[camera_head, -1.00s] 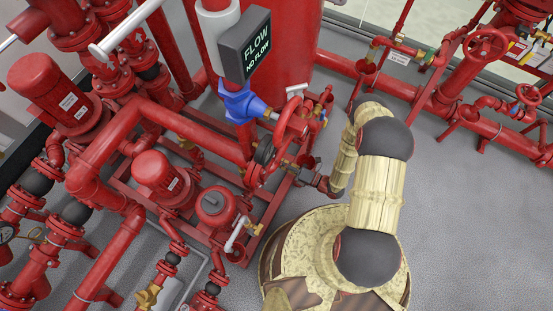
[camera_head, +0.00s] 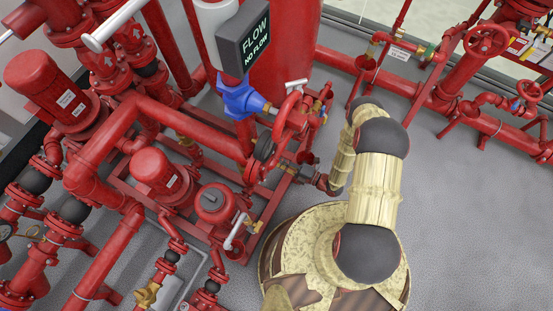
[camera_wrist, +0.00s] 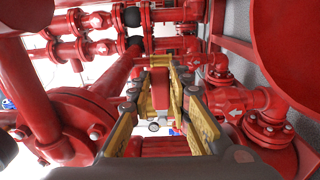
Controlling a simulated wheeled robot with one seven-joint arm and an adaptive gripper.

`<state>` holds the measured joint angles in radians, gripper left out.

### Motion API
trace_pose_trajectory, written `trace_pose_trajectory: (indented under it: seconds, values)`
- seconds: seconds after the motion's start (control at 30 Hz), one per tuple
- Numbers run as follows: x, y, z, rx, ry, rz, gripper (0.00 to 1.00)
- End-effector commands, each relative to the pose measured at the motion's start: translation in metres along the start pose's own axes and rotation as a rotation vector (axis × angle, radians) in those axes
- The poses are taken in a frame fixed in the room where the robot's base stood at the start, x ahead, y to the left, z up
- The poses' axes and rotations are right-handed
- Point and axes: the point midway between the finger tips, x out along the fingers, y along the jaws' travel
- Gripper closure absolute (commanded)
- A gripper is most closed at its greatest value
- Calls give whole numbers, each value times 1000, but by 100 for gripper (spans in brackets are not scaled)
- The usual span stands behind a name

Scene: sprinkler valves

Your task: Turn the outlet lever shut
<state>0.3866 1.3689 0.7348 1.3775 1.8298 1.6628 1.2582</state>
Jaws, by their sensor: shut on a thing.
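In the wrist view my gripper (camera_wrist: 162,82) has its yellow-sided fingers closed around a red bar (camera_wrist: 162,98). I cannot tell for certain that this bar is the outlet lever. In the head view my gripper is not clearly seen; my arm's bends reach up beside the red pipework and hide that spot. A small white lever on a brass valve (camera_head: 238,231) sits lower left, apart from my arm.
A dark FLOW / NO FLOW sign (camera_head: 244,38) stands above a blue fitting (camera_head: 240,98). Red pumps and pipes (camera_head: 155,170) crowd the left. Another red pipe run with handwheels (camera_head: 487,40) is at the right. Grey floor (camera_head: 460,200) is clear to the right.

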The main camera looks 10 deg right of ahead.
Motion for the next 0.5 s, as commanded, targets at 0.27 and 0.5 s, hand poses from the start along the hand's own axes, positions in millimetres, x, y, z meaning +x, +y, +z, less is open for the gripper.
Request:
trace_pose_trajectory:
  seconds: [0.27, 0.5]
  values:
    - [-1, -3, -1, 6, -4, -7, 77]
    - [-1, -2, 0, 2, -2, -4, 64]
